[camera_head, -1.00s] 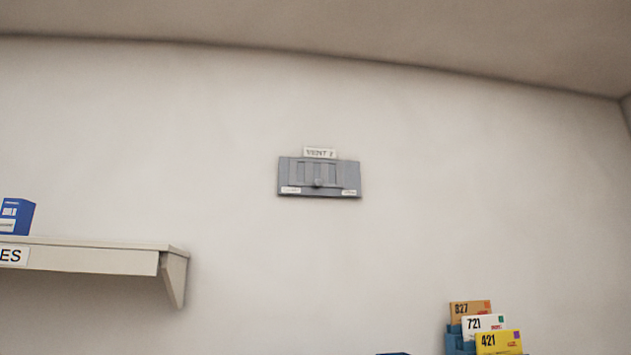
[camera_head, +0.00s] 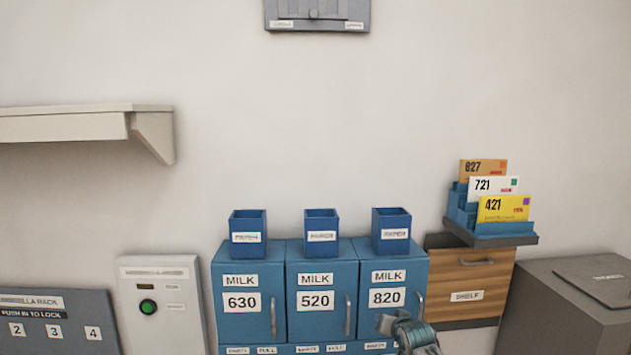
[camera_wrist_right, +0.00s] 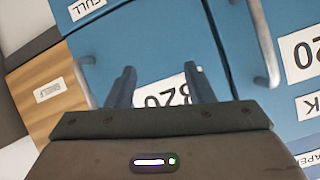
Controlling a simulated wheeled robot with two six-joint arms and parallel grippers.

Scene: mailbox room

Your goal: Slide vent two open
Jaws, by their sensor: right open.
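The vent (camera_head: 318,14) is a grey wall plate, cut off by the top edge of the head view. A small knob (camera_head: 314,14) shows near its lower middle, with small labels at its lower left and lower right. My right gripper (camera_head: 396,318) shows low in the head view, in front of the blue 820 milk box and far below the vent. In the right wrist view its two fingers (camera_wrist_right: 161,88) are apart with nothing between them, and the 820 label shows behind them. My left gripper is not in view.
Blue milk boxes 630 (camera_head: 226,272), 520 (camera_head: 302,270) and 820 (camera_head: 416,270) have handles and small blue bins on top. A letter rack (camera_head: 505,229) stands on a wooden shelf unit (camera_head: 484,278). A wall shelf (camera_head: 70,124) juts out at left. The wall below the vent is bare.

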